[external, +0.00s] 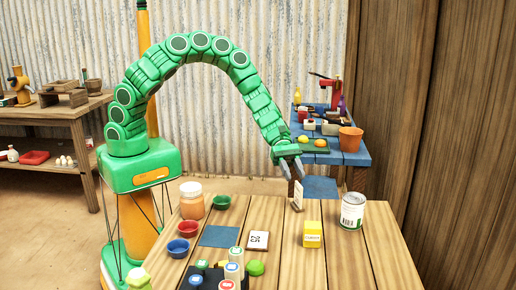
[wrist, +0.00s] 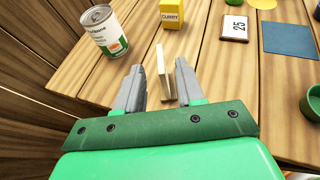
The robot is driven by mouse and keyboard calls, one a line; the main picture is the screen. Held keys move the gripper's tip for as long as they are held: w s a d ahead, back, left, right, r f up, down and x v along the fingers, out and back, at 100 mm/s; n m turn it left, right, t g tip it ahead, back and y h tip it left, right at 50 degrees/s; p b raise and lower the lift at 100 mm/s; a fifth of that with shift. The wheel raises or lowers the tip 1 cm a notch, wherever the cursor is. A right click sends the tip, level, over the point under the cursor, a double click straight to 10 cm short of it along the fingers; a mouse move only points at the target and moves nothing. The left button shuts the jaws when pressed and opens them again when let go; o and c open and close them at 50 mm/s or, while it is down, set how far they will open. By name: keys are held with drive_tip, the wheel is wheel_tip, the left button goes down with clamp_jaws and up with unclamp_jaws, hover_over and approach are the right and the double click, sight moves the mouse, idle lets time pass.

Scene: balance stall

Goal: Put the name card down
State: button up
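The name card (external: 299,195), a small thin pale card with a wooden back, stands roughly upright at the far right part of the plank table. In the wrist view it shows nearly edge-on as a thin wooden and cream strip (wrist: 161,72). My gripper (external: 290,170) is directly above it, pointing down. In the wrist view its two grey fingers (wrist: 159,72) are spread, one on each side of the card, with a gap on both sides. The fingers look open and not pressed on the card. The card's foot seems to touch the table.
A tin can (external: 352,211) and a yellow curry box (external: 312,234) stand close by. A card marked 25 (external: 257,240) and a blue mat (external: 220,236) lie to the left. Small bowls (external: 188,228) and a jar (external: 192,200) stand at the left edge. Bare planks surround the card.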

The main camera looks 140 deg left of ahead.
drive_tip(key=shift+v, duration=2.4)
